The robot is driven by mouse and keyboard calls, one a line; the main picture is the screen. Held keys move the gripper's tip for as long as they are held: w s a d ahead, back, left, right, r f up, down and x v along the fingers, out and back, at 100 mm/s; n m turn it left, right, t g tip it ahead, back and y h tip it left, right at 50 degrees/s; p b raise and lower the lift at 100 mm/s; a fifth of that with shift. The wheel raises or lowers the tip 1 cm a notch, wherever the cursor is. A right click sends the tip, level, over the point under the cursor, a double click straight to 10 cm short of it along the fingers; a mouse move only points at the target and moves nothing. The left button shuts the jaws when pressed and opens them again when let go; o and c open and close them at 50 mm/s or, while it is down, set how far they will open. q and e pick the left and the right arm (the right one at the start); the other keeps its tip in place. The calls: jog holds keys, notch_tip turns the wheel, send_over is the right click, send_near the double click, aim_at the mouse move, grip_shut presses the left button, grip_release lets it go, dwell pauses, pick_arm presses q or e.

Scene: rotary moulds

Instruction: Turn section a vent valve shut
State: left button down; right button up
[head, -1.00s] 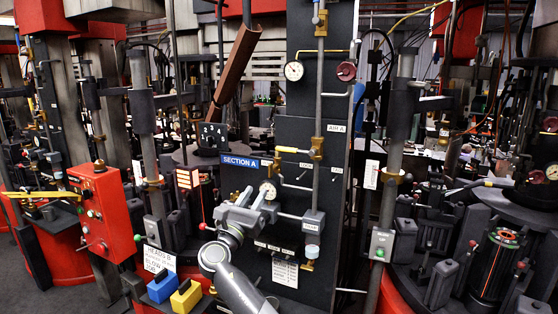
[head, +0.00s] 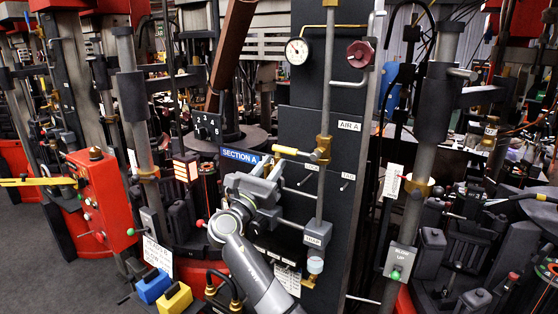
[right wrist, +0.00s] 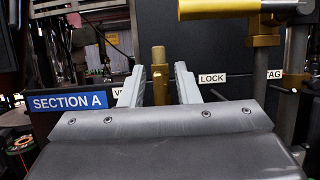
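The section A panel (head: 300,120) stands upright in the head view, with a blue SECTION A sign (head: 240,157). My right gripper (head: 268,170) is in front of it, just right of the sign. In the right wrist view its fingers are open, one on each side of an upright brass post (right wrist: 160,75), with gaps showing. A partly hidden label starting "V" (right wrist: 118,93) is beside the left finger; I cannot tell for sure that the post is the vent valve. A yellow lever (head: 290,151) lies level on a brass pipe fitting, above and right of the gripper. My left gripper is out of view.
A pressure gauge (head: 297,51) and dark red handwheel (head: 360,54) are high on the panel. A grey pipe (head: 327,90) runs down right of the gripper. A red control box (head: 100,200) stands at left; blue (head: 153,286) and yellow (head: 175,298) blocks are low in front.

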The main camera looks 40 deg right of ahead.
jog(key=shift+d+r, duration=0.1)
jog(key=shift+r, duration=0.05)
jog(key=shift+a+r, duration=0.1)
jog(key=shift+a, duration=0.1)
jog(key=shift+c, duration=0.4)
grip_shut()
